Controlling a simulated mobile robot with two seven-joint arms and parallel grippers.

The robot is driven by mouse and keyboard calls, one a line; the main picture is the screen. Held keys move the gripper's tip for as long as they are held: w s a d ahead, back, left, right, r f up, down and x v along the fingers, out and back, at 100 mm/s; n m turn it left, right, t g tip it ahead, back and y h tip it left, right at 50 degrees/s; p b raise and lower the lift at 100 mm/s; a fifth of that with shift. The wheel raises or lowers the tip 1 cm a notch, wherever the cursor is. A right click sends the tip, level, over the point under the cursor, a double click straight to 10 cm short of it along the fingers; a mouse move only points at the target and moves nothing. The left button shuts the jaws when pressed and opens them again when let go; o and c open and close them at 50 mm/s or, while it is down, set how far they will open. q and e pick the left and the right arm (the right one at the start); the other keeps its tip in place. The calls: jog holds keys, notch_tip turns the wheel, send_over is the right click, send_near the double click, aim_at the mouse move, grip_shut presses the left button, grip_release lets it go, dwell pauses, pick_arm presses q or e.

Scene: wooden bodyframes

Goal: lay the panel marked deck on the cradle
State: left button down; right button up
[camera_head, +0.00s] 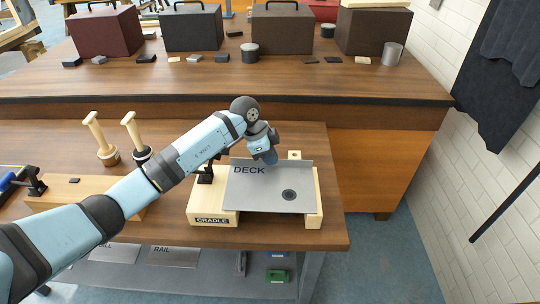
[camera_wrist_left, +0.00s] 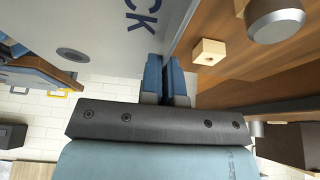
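The grey metal panel marked DECK (camera_head: 265,188) lies over the wooden cradle (camera_head: 212,217), with a raised lip along its back edge and a dark round spot near its front. The cradle's label and its left and right wooden sides show around the panel. Whether the panel rests fully on it is hard to tell. My left gripper (camera_head: 265,157) points down at the panel's back edge. In the left wrist view, its blue fingers (camera_wrist_left: 167,80) are close together at the edge of the panel (camera_wrist_left: 110,35) and appear shut on it. My right gripper is not in view.
A black clamp (camera_head: 206,172) stands at the cradle's back left. Two wooden-handled tools (camera_head: 104,150) and a long wooden block (camera_head: 75,192) are on the bench at left. A higher bench (camera_head: 300,86) behind carries several dark boxes and tins. Bare bench shows right of the cradle.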

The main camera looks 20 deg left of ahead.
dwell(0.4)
pick_arm(q)
jog(key=shift+f+p, duration=0.1)
jog(key=shift+p, duration=0.35)
dwell(0.3)
dwell(0.5)
jog(key=shift+p, duration=0.4)
jog(key=shift+f, duration=0.1)
jog(key=c, duration=1.7)
grip_release()
jog(key=o, duration=1)
